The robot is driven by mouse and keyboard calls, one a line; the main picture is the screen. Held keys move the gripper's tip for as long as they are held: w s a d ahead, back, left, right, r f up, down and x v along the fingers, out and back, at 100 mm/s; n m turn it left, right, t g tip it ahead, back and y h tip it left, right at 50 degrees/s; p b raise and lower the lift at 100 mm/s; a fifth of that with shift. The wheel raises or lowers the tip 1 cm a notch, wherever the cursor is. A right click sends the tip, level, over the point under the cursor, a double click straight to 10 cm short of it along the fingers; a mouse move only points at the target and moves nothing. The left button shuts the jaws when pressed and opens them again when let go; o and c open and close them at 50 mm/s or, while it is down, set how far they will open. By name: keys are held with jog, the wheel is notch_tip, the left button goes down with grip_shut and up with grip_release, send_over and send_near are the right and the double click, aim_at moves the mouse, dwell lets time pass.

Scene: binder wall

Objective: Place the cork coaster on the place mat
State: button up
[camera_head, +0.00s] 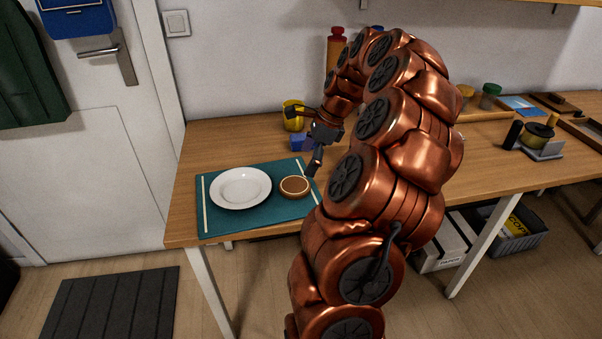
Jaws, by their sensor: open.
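The lower finger points down near the coaster's upper right side, and nothing shows held between the fingers. My arm hides the mat's right edge and part of the table.
A yellow cup (293,116) and a small blue object (299,143) stand behind the mat, close to my gripper. A black and yellow item on a grey base (543,151) is far right. The wooden tabletop (225,142) left of the cup is clear.

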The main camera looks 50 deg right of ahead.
jog(key=shift+v, duration=2.3)
jog(key=a+r+n+g, duration=0.1)
jog(key=a+n+g, duration=0.2)
jog(key=a+n, duration=1.55)
jog(key=s+a+f+n+g+h, duration=0.1)
jog(key=s+a+f+n, duration=0.2)
jog(key=s+a, duration=0.6)
jog(key=s+a+f+n+g+h, duration=0.2)
jog(key=s+a+f+n, duration=0.2)
jog(key=s+a, duration=0.5)
jog(key=s+n, duration=0.1)
jog(key=s, duration=0.1)
jog(key=shift+s, duration=0.35)
jog(key=shift+f+n, duration=0.1)
jog(key=shift+n, duration=0.15)
